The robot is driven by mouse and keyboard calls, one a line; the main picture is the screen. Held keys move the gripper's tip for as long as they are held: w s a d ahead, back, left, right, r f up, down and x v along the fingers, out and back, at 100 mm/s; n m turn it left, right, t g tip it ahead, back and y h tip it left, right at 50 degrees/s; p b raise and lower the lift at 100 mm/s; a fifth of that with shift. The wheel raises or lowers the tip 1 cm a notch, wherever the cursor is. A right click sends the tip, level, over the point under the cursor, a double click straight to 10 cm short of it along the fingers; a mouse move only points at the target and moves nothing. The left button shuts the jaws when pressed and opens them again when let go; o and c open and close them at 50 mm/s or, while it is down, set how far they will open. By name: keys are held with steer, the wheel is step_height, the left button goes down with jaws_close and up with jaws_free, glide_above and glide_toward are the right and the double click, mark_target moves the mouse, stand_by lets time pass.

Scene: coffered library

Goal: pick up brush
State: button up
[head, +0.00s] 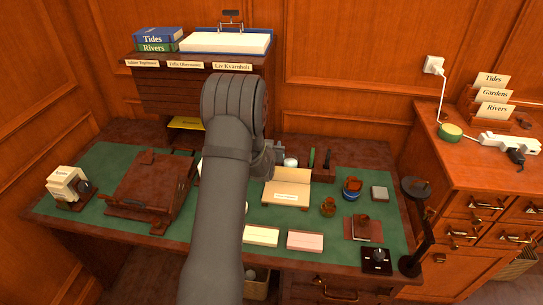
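My arm reaches up the middle of the head view over the desk. Its end, my gripper (270,158), shows only in part behind the arm, above the green desk top near a cream box (287,188). Its fingers are too small and hidden to tell whether they are open or shut. I cannot make out a brush for certain. A dark wooden holder (324,174) right of my gripper has thin upright items in it, one green and one dark. Either could be a handle, but they are too small to tell.
The green desk top (120,165) carries a brown slanted box (151,190) at left, card stacks (262,235) in front, a blue-banded pot (352,188) and a black lamp-like stand (418,228) at right. A drawer cabinet (170,95) stands behind. A side cabinet (470,170) holds a power strip.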

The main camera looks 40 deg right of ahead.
jaws_close()
steer(key=shift+r, duration=0.15)
